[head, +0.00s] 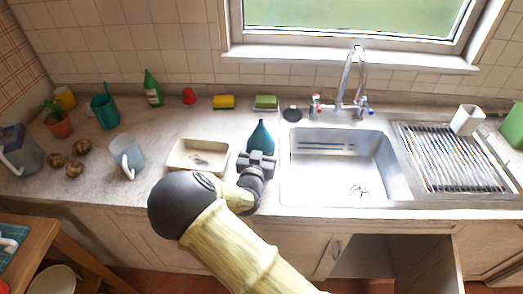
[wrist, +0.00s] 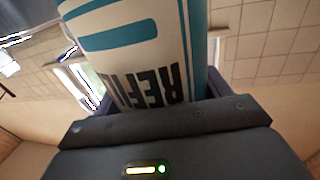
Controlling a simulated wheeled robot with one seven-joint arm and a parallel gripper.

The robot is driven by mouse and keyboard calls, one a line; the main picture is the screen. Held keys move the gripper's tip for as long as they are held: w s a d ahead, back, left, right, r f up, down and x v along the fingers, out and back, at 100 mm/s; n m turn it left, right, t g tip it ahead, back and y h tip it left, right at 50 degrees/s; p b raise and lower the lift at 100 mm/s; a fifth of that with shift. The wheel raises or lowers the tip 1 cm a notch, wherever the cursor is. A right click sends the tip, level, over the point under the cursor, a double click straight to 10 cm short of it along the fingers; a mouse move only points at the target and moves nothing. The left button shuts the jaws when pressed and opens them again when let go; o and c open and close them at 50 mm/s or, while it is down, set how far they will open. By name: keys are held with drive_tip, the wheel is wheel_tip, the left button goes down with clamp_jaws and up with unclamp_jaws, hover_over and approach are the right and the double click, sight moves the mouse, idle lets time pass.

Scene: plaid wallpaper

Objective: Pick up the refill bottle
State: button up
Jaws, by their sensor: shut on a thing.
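The refill bottle (head: 261,138) is teal with a narrow top in the head view. It stands at the left edge of the sink, and its lower part is hidden behind my gripper (head: 257,160). In the wrist view the bottle (wrist: 140,50) fills the space between the jaws. It shows a white label with a blue band and dark "REFILL"-like lettering, partly cut off. My gripper is shut on the bottle. Whether its base touches the counter cannot be seen.
The steel sink (head: 340,165) with its tap (head: 350,80) is just right of the bottle. A cream basin (head: 186,168) is close on the left. A sponge (head: 265,102) and a dark round item (head: 292,113) lie behind. A clear jug (head: 126,155) stands farther left.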

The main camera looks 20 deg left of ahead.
sight(260, 127)
wheel_tip(260, 127, up, 10)
drive_tip(key=shift+b, duration=0.65)
idle(0.3)
